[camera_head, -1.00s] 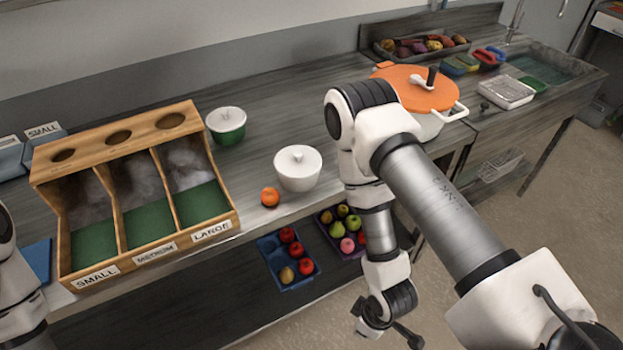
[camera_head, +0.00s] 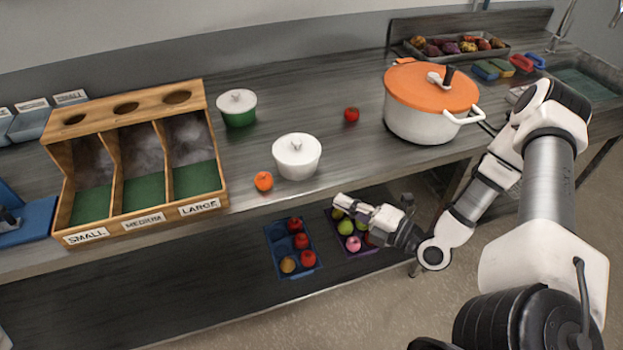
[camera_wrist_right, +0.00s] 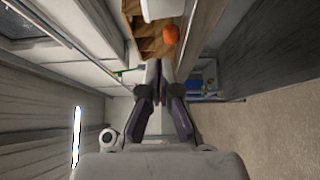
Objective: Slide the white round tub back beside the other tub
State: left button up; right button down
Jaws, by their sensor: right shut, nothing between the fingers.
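The white round tub (camera_head: 297,158) with a knobbed lid stands upright near the counter's front edge. The other tub (camera_head: 238,110), green with a white lid, stands behind it to the left, apart from it. My right gripper (camera_head: 341,203) is shut and empty, in front of the counter edge, right of and lower in the picture than the white tub, not touching it. In the right wrist view the shut fingers (camera_wrist_right: 159,70) point toward the white tub (camera_wrist_right: 163,9), which is partly cut off at the top. My left gripper is not in view.
An orange fruit (camera_head: 263,181) sits close left of the white tub. A red tomato (camera_head: 351,114) and an orange-lidded pot (camera_head: 430,108) are to the right. A wooden divided bin (camera_head: 150,218) stands left. Fruit trays lie on the lower shelf. Counter between the tubs is clear.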

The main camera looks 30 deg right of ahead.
aim_at(305, 145)
jog(key=b+x, duration=0.1)
jog(key=x, duration=0.6)
jog(key=shift+w+f, duration=0.1)
jog(key=shift+w, duration=0.05)
jog(key=w, duration=0.2)
jog(key=shift+w+d+r+p, duration=0.2)
jog(key=shift+w+d+p, duration=0.2)
jog(key=shift+w+d+f, duration=0.1)
jog(key=shift+w+d, duration=0.35)
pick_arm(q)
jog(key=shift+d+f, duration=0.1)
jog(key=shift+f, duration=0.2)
pick_arm(e)
jog(key=shift+w+a, duration=0.1)
jog(key=shift+w, duration=0.05)
jog(key=w+d+b, duration=0.1)
jog(key=w, duration=0.2)
jog(key=w+d+b, duration=0.1)
jog(key=w+d, duration=0.1)
jog(key=w, duration=0.2)
jog(key=w+d+b, duration=0.1)
jog(key=w, duration=0.2)
jog(key=shift+w+d+f, duration=0.15)
jog(key=shift+w+d, duration=0.05)
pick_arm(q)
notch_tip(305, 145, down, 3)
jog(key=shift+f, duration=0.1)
pick_arm(e)
jog(key=shift+w+d, duration=0.1)
